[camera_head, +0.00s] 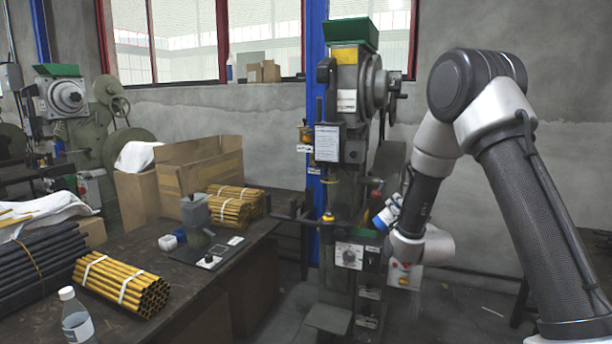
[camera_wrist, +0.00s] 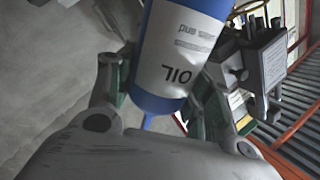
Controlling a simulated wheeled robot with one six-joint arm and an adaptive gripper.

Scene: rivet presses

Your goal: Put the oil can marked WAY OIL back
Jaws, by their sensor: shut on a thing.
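A blue can with a white label (camera_wrist: 182,48) fills the upper middle of the wrist view. The word OIL reads on its label; the word before it is not readable. My gripper (camera_wrist: 165,88) is shut on the can, one finger on each side. In the head view the can (camera_head: 386,213) shows small, blue and white, tilted beside the green-grey rivet press (camera_head: 345,205). My wrist hides part of the press there. The can is held in the air, and its far end is cut off in the wrist view.
A dark workbench (camera_head: 215,290) at left carries bundles of yellow tubes (camera_head: 122,287), dark tubes (camera_head: 35,265), a clear bottle (camera_head: 75,318) and a cardboard box (camera_head: 200,165). A second press (camera_head: 68,105) stands behind. A blue column (camera_head: 317,60) rises behind the near press.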

